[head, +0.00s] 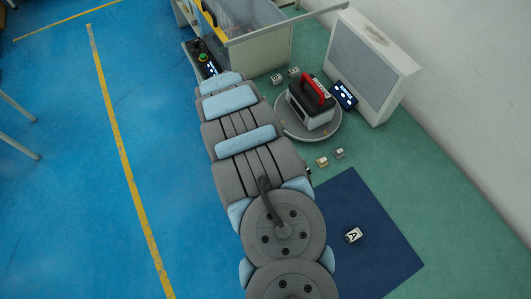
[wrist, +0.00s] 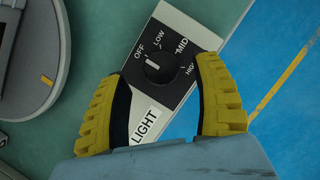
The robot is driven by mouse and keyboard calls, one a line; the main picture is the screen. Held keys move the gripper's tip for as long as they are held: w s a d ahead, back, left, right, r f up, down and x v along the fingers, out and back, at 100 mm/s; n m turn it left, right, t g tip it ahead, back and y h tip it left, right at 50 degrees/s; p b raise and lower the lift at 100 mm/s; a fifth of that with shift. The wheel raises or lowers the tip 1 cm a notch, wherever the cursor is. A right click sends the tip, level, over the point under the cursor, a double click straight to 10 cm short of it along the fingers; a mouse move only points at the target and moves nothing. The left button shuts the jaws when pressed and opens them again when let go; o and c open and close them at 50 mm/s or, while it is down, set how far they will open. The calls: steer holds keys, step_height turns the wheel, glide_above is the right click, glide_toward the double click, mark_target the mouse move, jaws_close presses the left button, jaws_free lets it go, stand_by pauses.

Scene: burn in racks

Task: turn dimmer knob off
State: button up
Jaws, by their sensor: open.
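The dimmer (wrist: 183,28) is a light box with a dark face lettered OFF, LOW, MID and HIGH, and a LIGHT label on it. Its round black knob (wrist: 160,72) has a white mark on its upper left side, close to the OFF lettering. My gripper (wrist: 163,70) is open, with its yellow-and-black fingers on either side of the knob in the wrist view. I cannot tell whether the fingers touch the knob. In the head view my arm hides the dimmer and the gripper.
A round grey turntable (head: 329,133) carries a device with a red handle (head: 315,91). Small cubes lie around it, and a cube marked A (head: 353,235) lies on a dark blue mat (head: 385,262). A grey panel box (head: 372,70) stands right.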

steer(key=s+v, duration=0.1)
steer(key=v, duration=0.8)
steer(key=shift+w, duration=0.45)
steer(key=shift+a+r, duration=0.1)
